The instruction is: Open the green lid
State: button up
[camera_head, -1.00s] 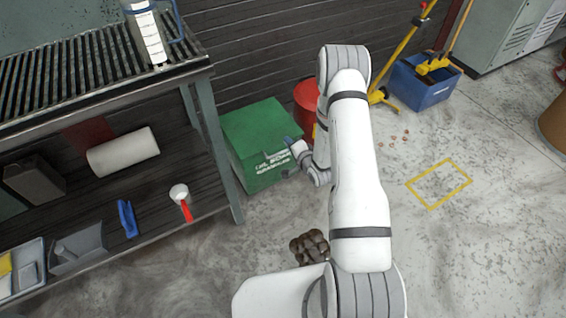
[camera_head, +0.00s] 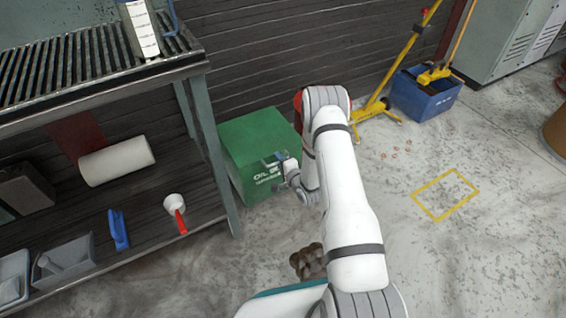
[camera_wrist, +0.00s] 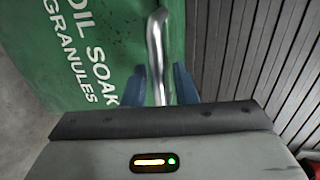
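The green bin (camera_head: 262,178) stands on the floor beside the rack, with white "OIL SOAK GRANULES" lettering on its front. Its green lid (camera_head: 255,133) looks closed and flat on top. My gripper (camera_head: 280,157) is at the bin's front right, close to the lettering. In the wrist view the green surface (camera_wrist: 95,25) fills the upper left. There a bent metal handle (camera_wrist: 157,60) runs down between the two blue fingers of my gripper (camera_wrist: 160,80). The fingers stand apart, one on each side of the handle, with narrow gaps showing. The handle's lower end is hidden by my gripper.
The metal rack (camera_head: 214,160) stands close at the bin's left. A red container (camera_head: 298,102) is partly hidden behind my arm. A blue bin (camera_head: 425,97) and yellow tools stand at the back right. A brown lumpy thing (camera_head: 307,261) lies on the floor.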

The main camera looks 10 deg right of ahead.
jog(key=shift+c, duration=0.6)
grip_shut()
